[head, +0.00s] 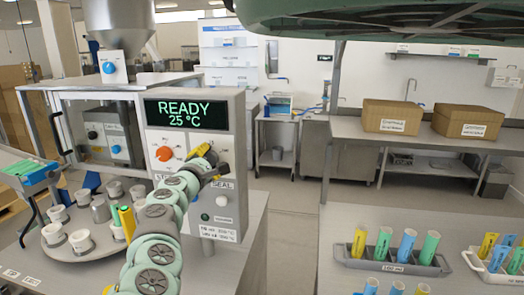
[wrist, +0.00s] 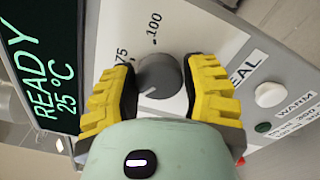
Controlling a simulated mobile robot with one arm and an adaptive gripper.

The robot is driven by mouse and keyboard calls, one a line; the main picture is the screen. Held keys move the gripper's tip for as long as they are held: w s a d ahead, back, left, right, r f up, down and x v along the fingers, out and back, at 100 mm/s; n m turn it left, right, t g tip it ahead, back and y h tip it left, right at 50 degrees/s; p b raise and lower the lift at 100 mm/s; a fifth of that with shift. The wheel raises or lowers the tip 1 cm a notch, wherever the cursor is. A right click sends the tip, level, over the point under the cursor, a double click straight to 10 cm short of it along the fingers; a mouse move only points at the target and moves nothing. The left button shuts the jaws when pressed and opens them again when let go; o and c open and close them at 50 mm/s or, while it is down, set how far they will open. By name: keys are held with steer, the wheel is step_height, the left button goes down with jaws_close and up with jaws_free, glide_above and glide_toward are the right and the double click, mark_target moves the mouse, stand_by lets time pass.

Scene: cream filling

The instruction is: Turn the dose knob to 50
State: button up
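The grey dose knob (wrist: 160,76) sits on the machine's front panel, with the labels 75 and 100 by it in the wrist view. A pale pointer line on it points to the lower left of that view; the mark it meets is hidden. My gripper (wrist: 162,88) is open, with one yellow finger on each side of the knob and small gaps showing. In the head view my gripper (head: 208,163) is at the panel and covers the grey knob. The display (head: 184,113) reads READY 25 °C.
A round turntable (head: 85,243) with several cups stands left of my arm. Racks of coloured tubes (head: 393,262) are at right.

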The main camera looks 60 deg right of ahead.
mark_target(210, 159)
steer(key=o, duration=0.5)
steer(key=shift+r, duration=0.1)
steer(key=shift+s+a+r, duration=0.15)
steer(key=shift+s+a, duration=0.15)
steer(key=shift+a, duration=0.1)
steer(key=shift+s+a+f, duration=0.15)
steer(key=shift+a, duration=0.25)
steer(key=shift+s+a+f, duration=0.1)
steer(key=shift+a, duration=0.25)
steer(key=shift+s+a+r, duration=0.1)
steer(key=shift+s+a, duration=0.15)
steer(key=shift+a, duration=0.2)
steer(key=shift+v, duration=1.95)
steer(key=shift+w, duration=0.1)
